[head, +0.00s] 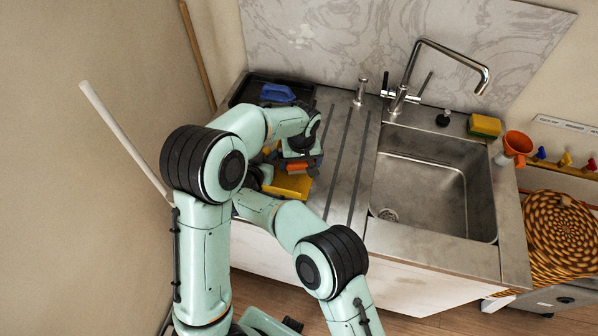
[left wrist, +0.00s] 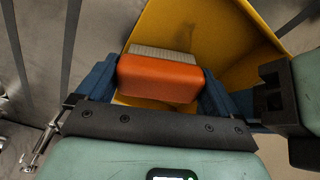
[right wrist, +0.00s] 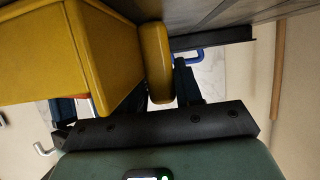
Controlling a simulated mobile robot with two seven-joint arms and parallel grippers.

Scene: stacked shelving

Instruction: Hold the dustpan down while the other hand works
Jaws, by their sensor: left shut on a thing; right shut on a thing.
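The yellow dustpan (head: 291,187) lies on the metal drainboard left of the sink, partly hidden by my arms. It fills the upper part of the left wrist view (left wrist: 215,35) and the left of the right wrist view (right wrist: 100,45). My left gripper (head: 302,160) is shut on an orange brush (left wrist: 160,78) with pale bristles, held over the dustpan's pan. My right gripper (right wrist: 162,95) is shut on the dustpan's yellow handle (right wrist: 155,55). In the head view the right fingertips are mostly hidden behind my arms.
A dark tray (head: 245,90) with a blue item (head: 278,92) stands behind the dustpan. The empty sink (head: 425,190) with its tap (head: 400,95) is to the right. A sponge (head: 485,126) and an orange funnel (head: 517,143) stand beyond it. Bare ribbed drainboard (head: 345,165) lies between.

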